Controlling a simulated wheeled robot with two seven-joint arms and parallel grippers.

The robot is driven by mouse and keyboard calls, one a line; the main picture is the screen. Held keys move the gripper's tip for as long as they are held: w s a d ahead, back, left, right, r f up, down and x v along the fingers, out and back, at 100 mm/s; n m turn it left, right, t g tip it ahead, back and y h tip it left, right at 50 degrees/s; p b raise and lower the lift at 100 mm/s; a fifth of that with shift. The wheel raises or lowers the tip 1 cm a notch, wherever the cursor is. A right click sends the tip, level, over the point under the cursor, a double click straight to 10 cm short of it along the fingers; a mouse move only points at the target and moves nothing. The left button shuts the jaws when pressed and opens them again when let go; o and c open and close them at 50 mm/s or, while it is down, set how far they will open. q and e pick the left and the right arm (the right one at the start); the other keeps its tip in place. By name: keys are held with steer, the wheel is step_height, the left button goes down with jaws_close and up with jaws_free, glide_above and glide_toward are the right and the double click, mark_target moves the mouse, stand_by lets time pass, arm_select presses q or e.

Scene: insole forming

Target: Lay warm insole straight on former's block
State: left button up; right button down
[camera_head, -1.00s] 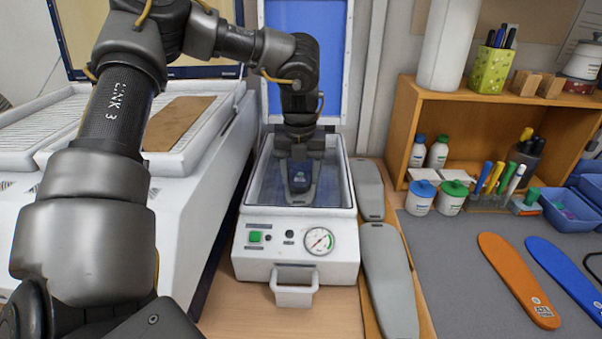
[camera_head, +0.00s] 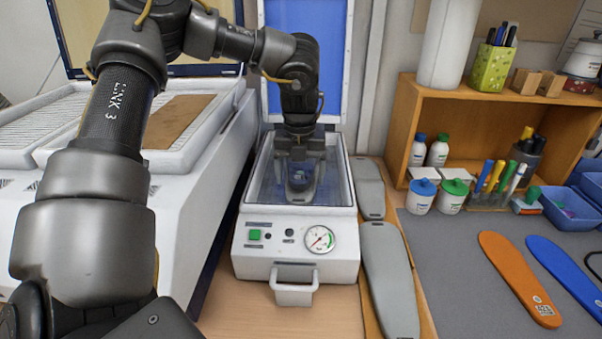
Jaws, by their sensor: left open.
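The former (camera_head: 296,256) is a white box with a blue inner bed, a green button, a dial and a front handle. Its blue lid (camera_head: 305,60) stands open behind it. My left gripper (camera_head: 299,178) points down inside the former, open, with its fingers to either side of the block's narrow end. The grey block (camera_head: 297,197) lies in the bed, partly hidden by the gripper. A small dark, bluish patch shows between the fingers; I cannot tell whether it is the insole. My right gripper is not in view.
Two grey insole-shaped pieces (camera_head: 388,280) lie right of the former. Orange (camera_head: 518,278) and blue (camera_head: 570,272) insoles lie on the grey mat (camera_head: 460,290). A white machine (camera_head: 180,210) with a brown sheet (camera_head: 178,122) stands left. A wooden shelf (camera_head: 490,105) is at right.

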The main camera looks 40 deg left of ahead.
arm_select(q)
step_height(320, 180, up, 11)
stand_by(0.5)
